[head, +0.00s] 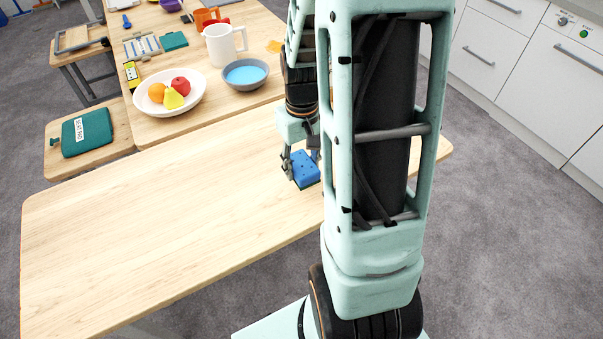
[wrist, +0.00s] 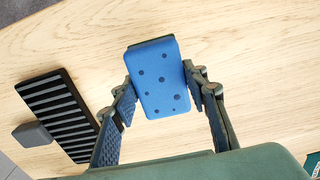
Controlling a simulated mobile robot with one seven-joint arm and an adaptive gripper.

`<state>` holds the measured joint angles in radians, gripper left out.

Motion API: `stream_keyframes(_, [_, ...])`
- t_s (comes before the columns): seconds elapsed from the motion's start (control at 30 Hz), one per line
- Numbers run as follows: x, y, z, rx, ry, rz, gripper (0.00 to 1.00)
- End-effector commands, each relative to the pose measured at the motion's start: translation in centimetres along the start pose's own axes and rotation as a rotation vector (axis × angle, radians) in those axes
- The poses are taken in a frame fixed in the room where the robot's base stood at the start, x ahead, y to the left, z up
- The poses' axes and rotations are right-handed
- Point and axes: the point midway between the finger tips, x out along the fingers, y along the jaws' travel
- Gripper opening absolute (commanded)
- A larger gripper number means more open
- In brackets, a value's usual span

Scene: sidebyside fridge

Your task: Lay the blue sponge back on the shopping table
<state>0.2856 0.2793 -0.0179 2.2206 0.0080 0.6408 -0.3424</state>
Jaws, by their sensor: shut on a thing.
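The blue sponge (head: 305,169) is a small block with dark holes. My gripper (head: 301,160) is shut on it, with a finger at either side. The wrist view shows the sponge (wrist: 157,78) between the two fingertips (wrist: 160,84), its holed face towards the camera. It is at or just above the bare top of the near wooden table (head: 160,220), towards its right end. I cannot tell whether it touches the wood. My arm hides part of the table's right side in the head view.
A black ribbed object (wrist: 58,112) and a dark grey block (wrist: 32,134) lie left of the sponge in the wrist view. A farther table holds a fruit plate (head: 150,101), a blue bowl (head: 245,74) and a white mug (head: 222,45). The near table's left part is clear.

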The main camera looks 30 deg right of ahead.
Motion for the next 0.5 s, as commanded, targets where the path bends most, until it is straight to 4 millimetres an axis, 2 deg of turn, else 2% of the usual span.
stream_keyframes(0.03, [1.2, 0.0, 0.1, 0.000, -0.002, -0.001, 0.18])
stream_keyframes(0.2, [3.1, 0.0, 0.1, -0.001, 0.000, 0.000, 0.18])
stream_keyframes(0.5, [3.0, 0.0, 0.1, -0.001, 0.000, 0.000, 0.18])
